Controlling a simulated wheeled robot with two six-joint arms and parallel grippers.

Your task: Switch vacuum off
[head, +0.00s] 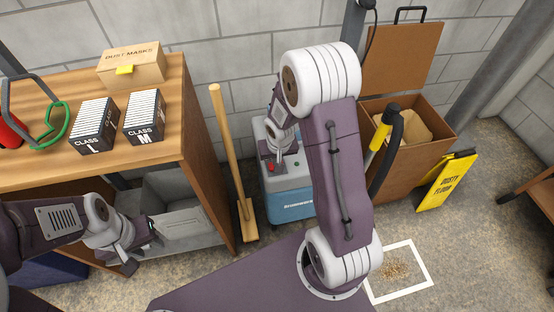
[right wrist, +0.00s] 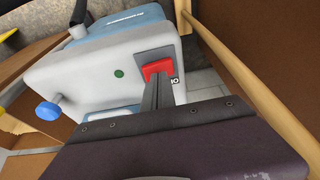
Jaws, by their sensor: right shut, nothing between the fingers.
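The vacuum (head: 290,205) has a grey top and a blue body and stands on the floor against the back wall. Its red switch (right wrist: 157,68) sits in a dark plate on the grey top, with a green round spot (right wrist: 119,74) and a blue knob (right wrist: 47,110) beside it. My right gripper (right wrist: 155,88) is shut and empty, its tips at the lower edge of the red switch; whether they touch it I cannot tell. My left gripper (head: 152,231) is at the lower left, away from the vacuum, beside a grey bin; its opening is unclear.
A wooden broom-like tool (head: 232,160) leans left of the vacuum, by the workbench (head: 190,120). A brown crate (head: 433,148) and a yellow floor sign (head: 446,180) stand right. A white frame (head: 420,265) encloses debris on the floor.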

